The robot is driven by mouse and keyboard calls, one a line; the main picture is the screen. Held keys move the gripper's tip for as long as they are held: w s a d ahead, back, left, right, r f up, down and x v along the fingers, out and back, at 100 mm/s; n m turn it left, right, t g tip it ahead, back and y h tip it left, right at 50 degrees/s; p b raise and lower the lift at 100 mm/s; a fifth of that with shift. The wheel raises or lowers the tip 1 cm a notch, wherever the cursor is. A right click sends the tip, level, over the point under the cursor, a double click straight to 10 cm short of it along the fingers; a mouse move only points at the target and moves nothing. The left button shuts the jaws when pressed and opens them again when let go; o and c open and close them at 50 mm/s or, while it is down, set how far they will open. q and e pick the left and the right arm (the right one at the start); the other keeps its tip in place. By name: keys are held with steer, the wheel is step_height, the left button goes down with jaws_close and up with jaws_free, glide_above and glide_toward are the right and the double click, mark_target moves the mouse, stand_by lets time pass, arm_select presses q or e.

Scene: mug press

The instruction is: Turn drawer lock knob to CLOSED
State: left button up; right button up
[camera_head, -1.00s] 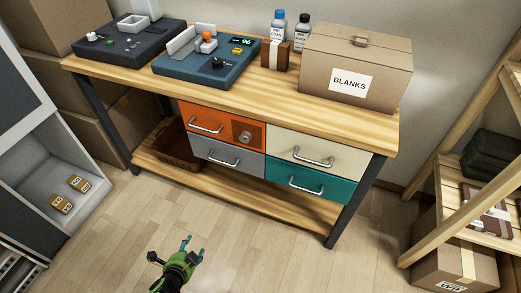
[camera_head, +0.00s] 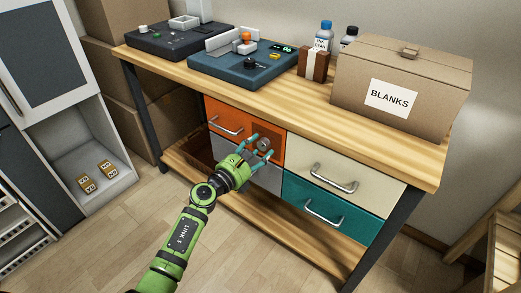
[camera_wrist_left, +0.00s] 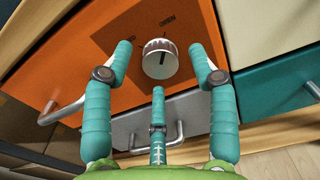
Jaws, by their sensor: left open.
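The drawer lock knob (camera_head: 264,143) is a small round grey knob on the front of the orange drawer (camera_head: 215,108). In the left wrist view the knob (camera_wrist_left: 160,62) shows a dark mark on its face. A label that looks like OPEN, upside down, is above it; another label to its left is partly hidden by a finger. My left gripper (camera_head: 262,151) is open in front of the orange drawer. In the left wrist view its teal fingers stand around the knob, two at the sides and one below; contact cannot be told. My right gripper is not in view.
A grey drawer (camera_head: 228,155) is below the orange one, with cream (camera_head: 315,162) and teal (camera_head: 300,202) drawers to the right. Their handles stick out. The wooden bench top (camera_head: 280,95) overhangs above. The floor (camera_head: 120,230) in front is clear.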

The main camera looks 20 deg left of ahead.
arm_select(q)
steer(key=shift+w+d, duration=0.25)
steer(key=shift+w, duration=0.35)
